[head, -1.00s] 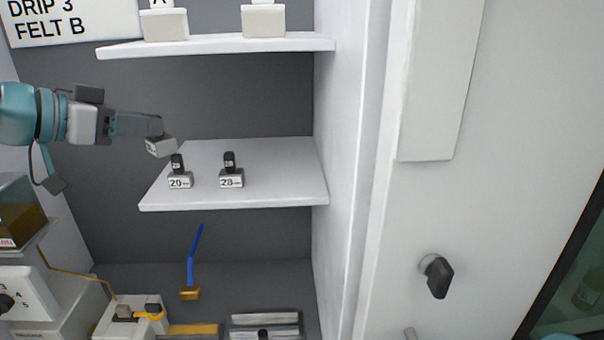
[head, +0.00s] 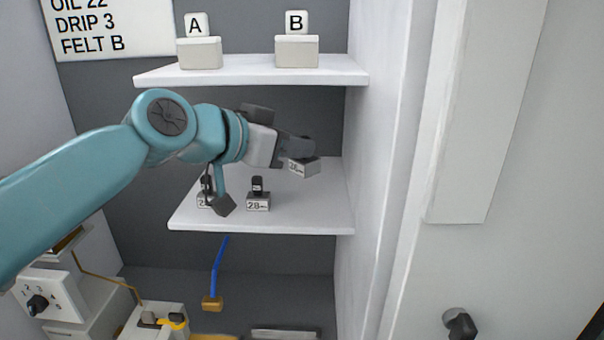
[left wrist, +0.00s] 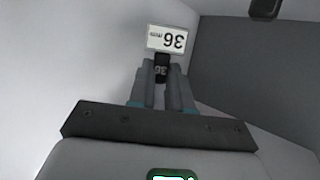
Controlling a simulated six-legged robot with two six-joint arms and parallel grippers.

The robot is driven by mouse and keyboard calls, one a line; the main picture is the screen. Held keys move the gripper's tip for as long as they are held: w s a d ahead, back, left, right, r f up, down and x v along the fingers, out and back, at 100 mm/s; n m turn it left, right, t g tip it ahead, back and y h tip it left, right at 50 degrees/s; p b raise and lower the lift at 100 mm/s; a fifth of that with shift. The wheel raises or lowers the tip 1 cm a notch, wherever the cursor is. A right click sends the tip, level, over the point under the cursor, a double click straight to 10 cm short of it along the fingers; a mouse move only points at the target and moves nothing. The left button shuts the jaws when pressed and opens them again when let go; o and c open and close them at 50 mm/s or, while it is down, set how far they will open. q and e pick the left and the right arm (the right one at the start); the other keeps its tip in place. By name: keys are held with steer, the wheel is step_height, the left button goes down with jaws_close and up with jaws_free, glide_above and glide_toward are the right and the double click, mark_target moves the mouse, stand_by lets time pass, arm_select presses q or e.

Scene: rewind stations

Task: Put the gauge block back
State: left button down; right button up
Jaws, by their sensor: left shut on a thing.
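My left gripper (head: 298,150) is shut on the dark handle of the 36 mm gauge block (head: 304,167). The block hangs tilted above the right part of the lower shelf (head: 317,218). In the left wrist view the block (left wrist: 166,39) shows its "36 mm" label upside down beyond the fingers (left wrist: 162,84). The 28 mm gauge block (head: 258,201) stands upright on the shelf, left of the held block. Another gauge block (head: 204,201) stands further left, partly hidden by my left arm. My right gripper is not in view.
The upper shelf (head: 250,76) carries white blocks marked A (head: 200,53) and B (head: 297,51). A white side wall (head: 374,180) bounds the shelves on the right. A sign (head: 115,28) hangs upper left.

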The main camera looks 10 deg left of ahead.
mark_target(297, 166)
arm_select(q)
steer(key=shift+w+d+f+b, duration=0.15)
steer(key=shift+f+b, duration=0.05)
steer(key=shift+f, duration=0.4)
steer(key=shift+w+d+f+b, duration=0.1)
steer(key=shift+f+b, duration=0.05)
steer(key=shift+f, duration=0.4)
steer(key=shift+a+f, duration=0.1)
steer(key=shift+f, duration=0.2)
steer(key=shift+s+f, duration=0.1)
steer(key=shift+f, duration=0.25)
step_height(297, 166, down, 3)
steer(key=shift+r+b, duration=0.1)
steer(key=shift+b, duration=0.25)
steer(key=shift+d+f, duration=0.2)
steer(key=shift+d, duration=0.1)
steer(key=shift+w+f, duration=0.15)
steer(key=shift+w, duration=0.05)
steer(key=shift+s, duration=0.15)
